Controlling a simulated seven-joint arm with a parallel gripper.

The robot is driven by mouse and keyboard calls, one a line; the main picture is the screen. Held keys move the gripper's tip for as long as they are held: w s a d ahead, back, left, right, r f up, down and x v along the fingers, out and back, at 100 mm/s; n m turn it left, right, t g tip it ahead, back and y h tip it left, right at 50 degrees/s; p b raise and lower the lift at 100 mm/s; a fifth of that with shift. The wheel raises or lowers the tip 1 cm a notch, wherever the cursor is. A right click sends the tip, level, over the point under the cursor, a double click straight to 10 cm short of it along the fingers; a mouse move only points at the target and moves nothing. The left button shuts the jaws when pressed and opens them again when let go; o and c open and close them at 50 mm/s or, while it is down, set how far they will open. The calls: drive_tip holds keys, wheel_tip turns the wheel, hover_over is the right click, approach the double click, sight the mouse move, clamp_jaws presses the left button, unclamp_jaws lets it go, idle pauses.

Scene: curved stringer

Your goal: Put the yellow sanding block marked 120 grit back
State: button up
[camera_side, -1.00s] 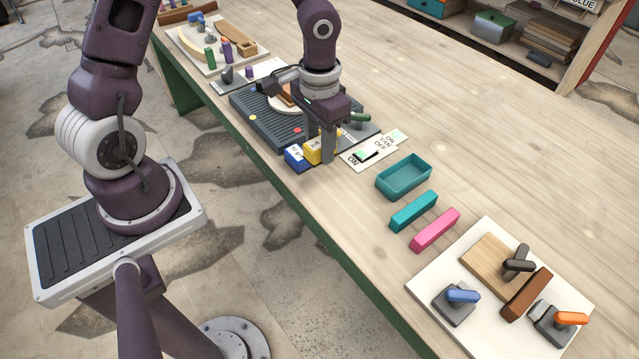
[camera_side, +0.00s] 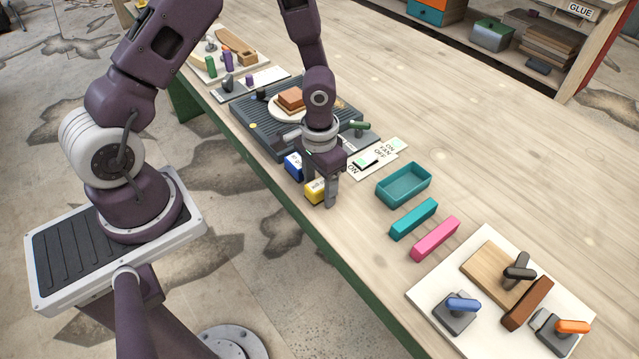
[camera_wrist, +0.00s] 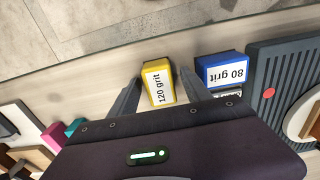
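The yellow sanding block (camera_wrist: 159,82), with a white label reading 120 grit, is between the two fingers of my gripper (camera_wrist: 160,78) in the wrist view.
The grey sander base (camera_side: 262,135) carries a round pad with a brown block. A switch panel (camera_side: 375,160), an open teal tray (camera_side: 403,186), a teal bar (camera_side: 413,219) and a pink bar (camera_side: 435,238) lie to the right. A white board with tools is at the lower right.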

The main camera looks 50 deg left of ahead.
wheel_tip(320, 180, up, 12)
wheel_tip(320, 180, up, 14)
drive_tip(key=t+y, duration=0.2)
drive_tip(key=t, duration=0.1)
hover_over(319, 184)
drive_tip(key=s, duration=0.8)
drive_tip(key=s+r+t+h, duration=0.1)
drive_tip(key=s+r, duration=0.1)
drive_tip(key=s, duration=0.2)
drive_tip(key=s+d+r+t+h, duration=0.1)
drive_tip(key=s+r, duration=0.1)
drive_tip(key=s, duration=0.3)
drive_tip(key=shift+r+t, duration=0.25)
drive_tip(key=shift+t, duration=0.05)
